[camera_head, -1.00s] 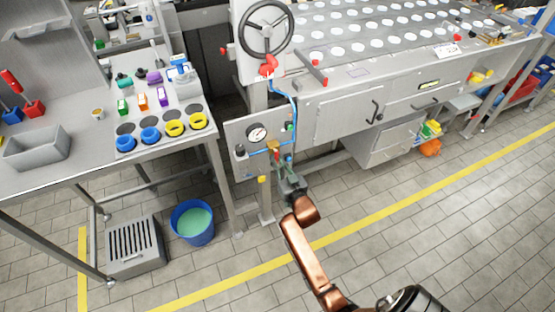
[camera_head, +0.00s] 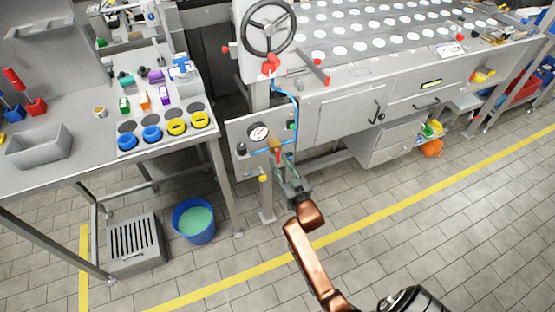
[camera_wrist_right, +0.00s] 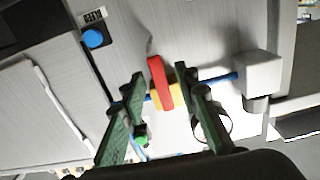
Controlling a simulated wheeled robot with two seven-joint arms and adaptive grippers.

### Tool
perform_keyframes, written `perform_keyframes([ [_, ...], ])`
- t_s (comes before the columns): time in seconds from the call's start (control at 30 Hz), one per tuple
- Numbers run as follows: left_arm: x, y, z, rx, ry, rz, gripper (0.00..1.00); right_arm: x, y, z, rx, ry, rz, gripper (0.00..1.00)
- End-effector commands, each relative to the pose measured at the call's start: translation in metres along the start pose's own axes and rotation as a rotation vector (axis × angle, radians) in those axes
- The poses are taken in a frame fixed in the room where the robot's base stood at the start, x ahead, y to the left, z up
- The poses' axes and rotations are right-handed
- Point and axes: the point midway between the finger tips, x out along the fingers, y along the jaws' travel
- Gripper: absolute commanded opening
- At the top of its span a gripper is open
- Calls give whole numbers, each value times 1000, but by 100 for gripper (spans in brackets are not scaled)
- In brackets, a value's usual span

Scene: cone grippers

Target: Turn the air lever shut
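The air lever (camera_wrist_right: 158,82) is a red bar on a yellow valve body (camera_wrist_right: 175,97). In the right wrist view it lies across the line of the blue pipe (camera_wrist_right: 218,79). The valve sits on a grey panel (camera_head: 238,133) in the head view, where the gripper partly hides it. My right gripper (camera_wrist_right: 163,76) has green fingers, which stand apart on either side of the lever. A gap shows beside the lever; contact is not clear. The right gripper (camera_head: 283,165) also shows in front of the panel in the head view. My left gripper is out of view.
A round gauge (camera_head: 259,133) and a blue button (camera_wrist_right: 93,38) are on the panel. A white block (camera_wrist_right: 258,74) sits at the pipe's right end. A blue bucket (camera_head: 194,221) stands left on the floor. The floor right of my arm is clear.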

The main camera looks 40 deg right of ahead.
Motion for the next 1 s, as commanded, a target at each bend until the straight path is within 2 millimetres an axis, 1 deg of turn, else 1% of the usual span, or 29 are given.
perform_keyframes([
  [0.03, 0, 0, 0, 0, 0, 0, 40, -11, 0, 1, 1, -2, 1, 29],
  [0.3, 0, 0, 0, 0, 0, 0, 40, -68, 0, 1, 1, -3, 0, 29],
  [0.4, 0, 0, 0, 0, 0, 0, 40, -83, 0, 1, 1, -3, 0, 29],
  [0.5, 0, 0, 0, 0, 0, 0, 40, -94, -1, 1, 2, -2, 0, 29],
  [0.67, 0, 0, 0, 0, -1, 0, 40, -101, 0, 0, 2, -1, 0, 29],
  [1.0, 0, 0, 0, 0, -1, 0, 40, -101, 0, 0, 1, -1, 0, 29],
])
